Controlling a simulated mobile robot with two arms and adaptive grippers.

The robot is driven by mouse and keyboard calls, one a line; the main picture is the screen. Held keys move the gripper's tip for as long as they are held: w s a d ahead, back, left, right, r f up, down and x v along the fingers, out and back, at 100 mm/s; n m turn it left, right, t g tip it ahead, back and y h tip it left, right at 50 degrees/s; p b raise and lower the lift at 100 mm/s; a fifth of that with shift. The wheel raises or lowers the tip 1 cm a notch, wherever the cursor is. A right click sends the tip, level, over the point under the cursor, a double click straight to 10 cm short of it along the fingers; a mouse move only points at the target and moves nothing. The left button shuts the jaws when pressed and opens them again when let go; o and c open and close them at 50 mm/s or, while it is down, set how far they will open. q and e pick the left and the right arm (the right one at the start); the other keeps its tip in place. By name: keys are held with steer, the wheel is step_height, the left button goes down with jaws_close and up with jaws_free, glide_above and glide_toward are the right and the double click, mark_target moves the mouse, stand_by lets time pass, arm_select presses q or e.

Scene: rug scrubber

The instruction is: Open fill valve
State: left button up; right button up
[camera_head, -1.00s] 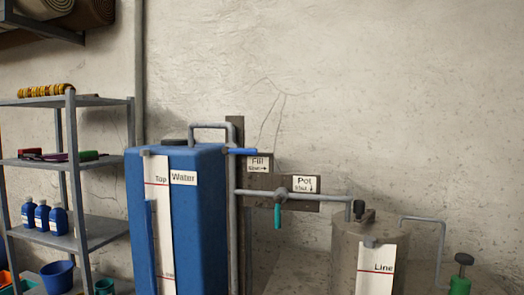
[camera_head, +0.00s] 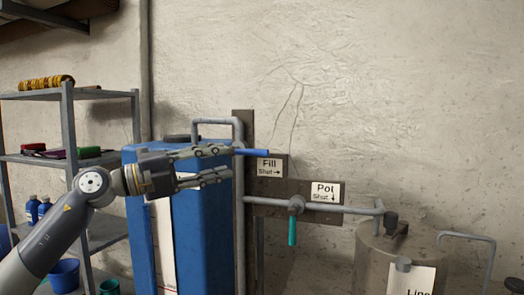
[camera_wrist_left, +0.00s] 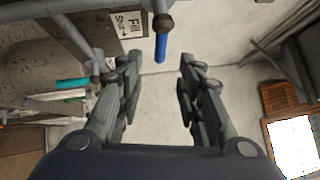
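The fill valve's blue handle (camera_head: 252,152) lies level and points right, beside the Fill sign (camera_head: 270,167), whose Shut arrow also points right. My left gripper (camera_head: 231,161) is open in front of the blue tank, its fingertips close to the handle's left end. In the left wrist view the blue handle (camera_wrist_left: 160,47) shows beyond the open fingers (camera_wrist_left: 159,80), in line with the gap between them. Nothing is between the fingers. Whether a fingertip touches the handle I cannot tell. My right gripper is not in view.
A teal handle (camera_head: 292,231) hangs down below the Pot sign (camera_head: 325,192). The blue water tank (camera_head: 205,235) is partly hidden by my left arm. A grey pot (camera_head: 372,262) stands at the right and a shelf (camera_head: 100,95) at the left.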

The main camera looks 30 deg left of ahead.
mark_target(253, 152)
arm_select(q)
steer(key=p+x, duration=0.8)
steer(key=x, duration=0.1)
steer(key=shift+a+r, duration=0.1)
steer(key=shift+r, duration=0.15)
steer(key=shift+w+d+f+p, duration=0.15)
steer(key=shift+w+d+p, duration=0.2)
steer(key=shift+w+p, duration=0.15)
steer(key=shift+s, duration=0.1)
steer(key=shift+c, duration=0.3)
jaws_close()
